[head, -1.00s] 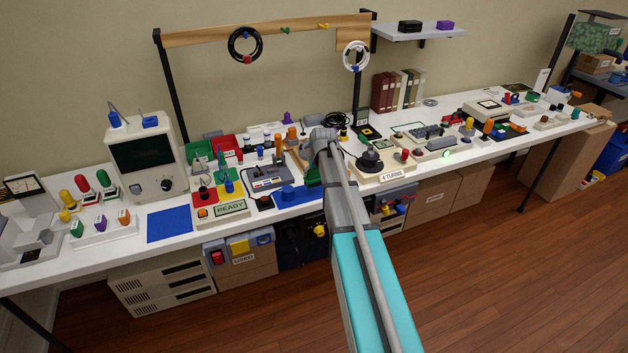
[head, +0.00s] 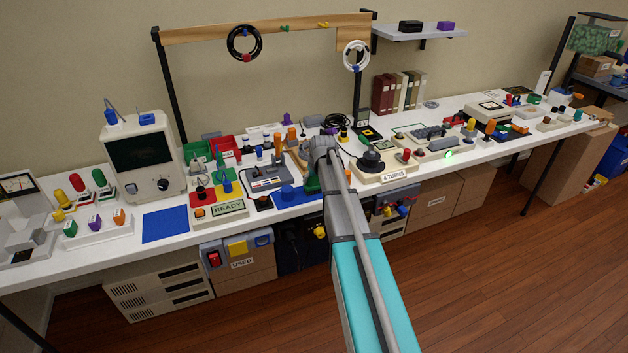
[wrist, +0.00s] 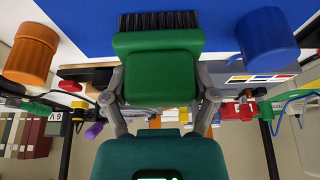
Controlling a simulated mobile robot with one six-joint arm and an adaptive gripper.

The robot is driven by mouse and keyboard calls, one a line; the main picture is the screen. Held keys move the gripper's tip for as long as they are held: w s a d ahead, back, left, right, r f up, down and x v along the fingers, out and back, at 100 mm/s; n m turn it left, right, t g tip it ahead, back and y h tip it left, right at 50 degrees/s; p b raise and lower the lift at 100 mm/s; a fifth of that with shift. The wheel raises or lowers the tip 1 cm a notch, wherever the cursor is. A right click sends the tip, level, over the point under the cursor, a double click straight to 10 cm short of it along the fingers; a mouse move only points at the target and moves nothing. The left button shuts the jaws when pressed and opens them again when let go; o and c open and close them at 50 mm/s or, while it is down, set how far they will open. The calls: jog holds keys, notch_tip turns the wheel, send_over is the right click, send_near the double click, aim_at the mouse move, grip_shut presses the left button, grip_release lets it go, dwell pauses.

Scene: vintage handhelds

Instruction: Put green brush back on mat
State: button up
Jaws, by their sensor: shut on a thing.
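The green brush (wrist: 158,72) has a green block handle and a row of black bristles. My gripper (wrist: 160,95) is shut on its handle, one finger on each side. In the wrist view the bristles point at the blue mat (wrist: 75,18), close to it; I cannot tell if they touch. In the head view a green bit of the brush (head: 312,185) shows just left of my arm, beside the blue mat (head: 297,200) at the table's front. My wrist and arm hide most of the gripper there.
A blue cylinder (wrist: 266,38) stands right of the brush and an orange cylinder (wrist: 31,52) left of it in the wrist view. A READY box (head: 221,210) lies left of the mat. A 4 TURNS device (head: 385,172) is right of my arm. Another blue square (head: 165,225) lies further left.

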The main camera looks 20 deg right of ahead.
jog(key=shift+f, duration=0.15)
jog(key=o, duration=1.2)
jog(key=p+v, duration=1.1)
jog(key=v, duration=0.1)
jog(key=shift+r, duration=0.25)
dwell(0.4)
jog(key=s+a+g, duration=0.2)
jog(key=s+a, duration=0.7)
jog(key=s, duration=0.3)
jog(key=s+a+f+g, duration=0.1)
jog(key=s+a+g, duration=0.1)
jog(key=s+a, duration=0.7)
jog(key=s, duration=0.3)
jog(key=shift+s+a+f+g, duration=0.25)
jog(key=shift+s+a+g, duration=0.05)
jog(key=shift+s+a, duration=0.05)
